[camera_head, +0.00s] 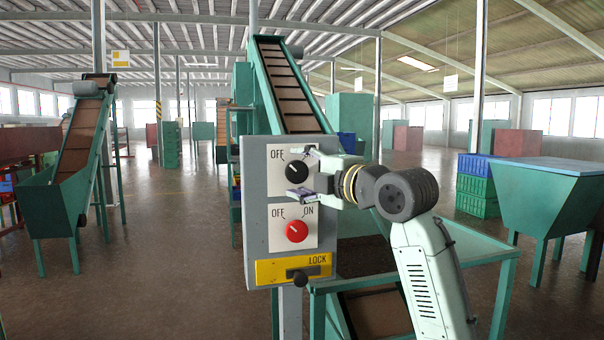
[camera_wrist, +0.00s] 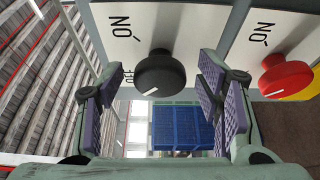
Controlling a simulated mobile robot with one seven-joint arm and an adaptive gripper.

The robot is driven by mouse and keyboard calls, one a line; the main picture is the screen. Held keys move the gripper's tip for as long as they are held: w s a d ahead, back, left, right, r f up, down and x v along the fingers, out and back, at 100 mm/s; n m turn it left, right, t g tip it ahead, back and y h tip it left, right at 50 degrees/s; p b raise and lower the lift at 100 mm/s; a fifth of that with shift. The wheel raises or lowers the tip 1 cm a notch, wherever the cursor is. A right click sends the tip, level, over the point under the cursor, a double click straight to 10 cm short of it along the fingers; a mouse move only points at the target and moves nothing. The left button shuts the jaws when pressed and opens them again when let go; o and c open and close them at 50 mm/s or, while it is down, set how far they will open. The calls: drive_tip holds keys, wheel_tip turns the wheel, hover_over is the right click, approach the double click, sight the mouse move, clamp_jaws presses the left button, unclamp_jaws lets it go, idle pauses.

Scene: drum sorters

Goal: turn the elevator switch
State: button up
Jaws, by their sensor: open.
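A grey control box (camera_head: 257,215) on a post carries a black knob (camera_head: 294,171) above a red knob (camera_head: 296,231), each with OFF at left and ON at right. The ON label of the black knob is mostly hidden in the head view. My gripper (camera_head: 306,173) is open in front of the black knob. In the wrist view the purple-padded fingers of my gripper (camera_wrist: 160,103) stand either side of the black knob (camera_wrist: 160,74), with visible gaps. Its white mark points toward OFF. The red knob (camera_wrist: 274,76) is outside the right finger.
A yellow LOCK plate (camera_head: 265,271) with a dark handle is at the box's bottom. A green conveyor (camera_head: 285,85) rises behind the box. A green-framed table (camera_head: 470,245) is close on the right, and a blue-topped hopper (camera_head: 555,200) stands farther right. Floor at left is open.

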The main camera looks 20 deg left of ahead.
drive_tip(key=v, duration=1.2)
